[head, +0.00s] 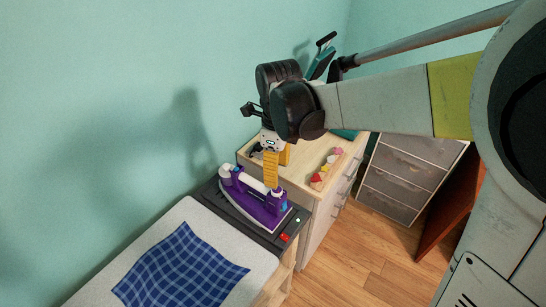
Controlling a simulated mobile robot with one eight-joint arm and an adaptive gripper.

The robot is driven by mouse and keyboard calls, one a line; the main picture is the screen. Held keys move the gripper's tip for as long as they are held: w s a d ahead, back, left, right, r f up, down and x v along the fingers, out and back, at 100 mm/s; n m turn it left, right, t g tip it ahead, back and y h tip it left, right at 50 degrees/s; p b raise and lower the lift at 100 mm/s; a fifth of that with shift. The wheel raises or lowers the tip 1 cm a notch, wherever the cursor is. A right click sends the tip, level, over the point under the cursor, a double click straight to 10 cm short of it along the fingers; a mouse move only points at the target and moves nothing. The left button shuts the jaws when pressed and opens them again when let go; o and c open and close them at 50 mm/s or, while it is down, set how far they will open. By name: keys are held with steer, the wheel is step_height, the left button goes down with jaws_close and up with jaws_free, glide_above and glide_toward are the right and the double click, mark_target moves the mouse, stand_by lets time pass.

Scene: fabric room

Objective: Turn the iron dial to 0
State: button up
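A purple and white iron (240,193) rests flat on a dark rectangular stand (211,196) at the end of the ironing surface. My gripper (271,184) points down from the end of my arm, with a yellow finger part reaching to just over the iron's right half. The fingertip overlaps the iron in the picture; whether it touches cannot be told. The iron's dial cannot be clearly made out, and its number marks are too small to read. The gap between my fingers is not clear from this angle.
A blue checked cloth (178,270) lies on the pale ironing surface (205,225). Behind the iron stands a light wooden cabinet (304,160) with small red and yellow items (325,170) on top. A grey drawer unit (408,175) stands further right. Wood floor (350,255) is clear at lower right.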

mark_target(277, 190)
step_height(277, 190, down, 7)
steer(key=shift+f+b, duration=0.2)
steer(key=shift+b, duration=0.7)
jaws_close()
